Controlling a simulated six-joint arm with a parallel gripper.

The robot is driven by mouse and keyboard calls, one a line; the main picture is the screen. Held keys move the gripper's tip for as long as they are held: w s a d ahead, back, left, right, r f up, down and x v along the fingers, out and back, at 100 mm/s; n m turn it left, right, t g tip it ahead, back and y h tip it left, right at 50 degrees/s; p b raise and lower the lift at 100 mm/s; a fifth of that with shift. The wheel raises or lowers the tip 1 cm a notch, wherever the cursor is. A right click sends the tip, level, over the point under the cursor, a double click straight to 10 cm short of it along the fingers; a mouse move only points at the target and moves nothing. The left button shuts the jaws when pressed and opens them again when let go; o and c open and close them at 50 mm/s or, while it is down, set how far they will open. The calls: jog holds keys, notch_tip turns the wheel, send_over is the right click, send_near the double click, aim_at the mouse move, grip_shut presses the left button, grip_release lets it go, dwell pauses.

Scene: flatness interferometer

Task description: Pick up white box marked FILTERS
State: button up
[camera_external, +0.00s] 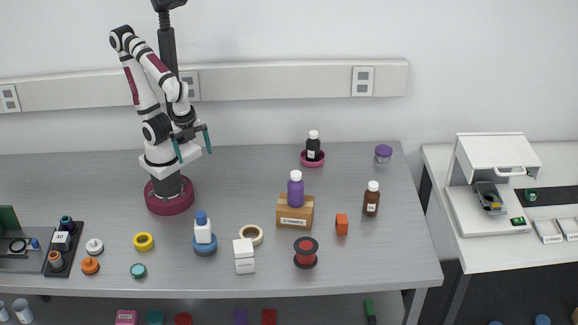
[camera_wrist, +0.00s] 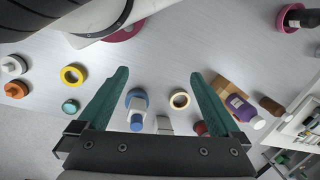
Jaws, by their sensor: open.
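A small white box (camera_external: 244,256) stands on the grey bench near its front edge, in the middle. Its marking is too small to read. In the wrist view the white box (camera_wrist: 164,126) shows low between my fingers, partly cut off by the gripper body. My gripper (camera_external: 193,146) is open and empty, with green fingers. It is high above the bench, up and left of the box, near my base. In the wrist view my gripper (camera_wrist: 158,74) spreads wide over the bench.
Left of the box is a blue-capped white bottle (camera_external: 203,232) on a blue base; behind it is a tape roll (camera_external: 260,236). To the right are a dark red spool (camera_external: 305,259) and a cardboard box (camera_external: 283,216) by a purple bottle (camera_external: 295,192).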

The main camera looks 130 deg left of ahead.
jog(key=shift+a, duration=0.1)
jog(key=w+a+f+t+y, duration=0.25)
jog(key=w+a+f, duration=0.25)
jog(key=w+a, duration=0.55)
jog(key=m+t+h, duration=0.2)
jog(key=t+h, duration=0.7)
jog(key=h, duration=0.4)
send_near(243, 248)
jog(key=shift+g+y, duration=0.25)
jog(key=shift+g, duration=0.1)
jog(key=x, duration=0.9)
jog(key=shift+w+f, duration=0.1)
jog(key=shift+f, duration=0.35)
jog(key=c, duration=1.5)
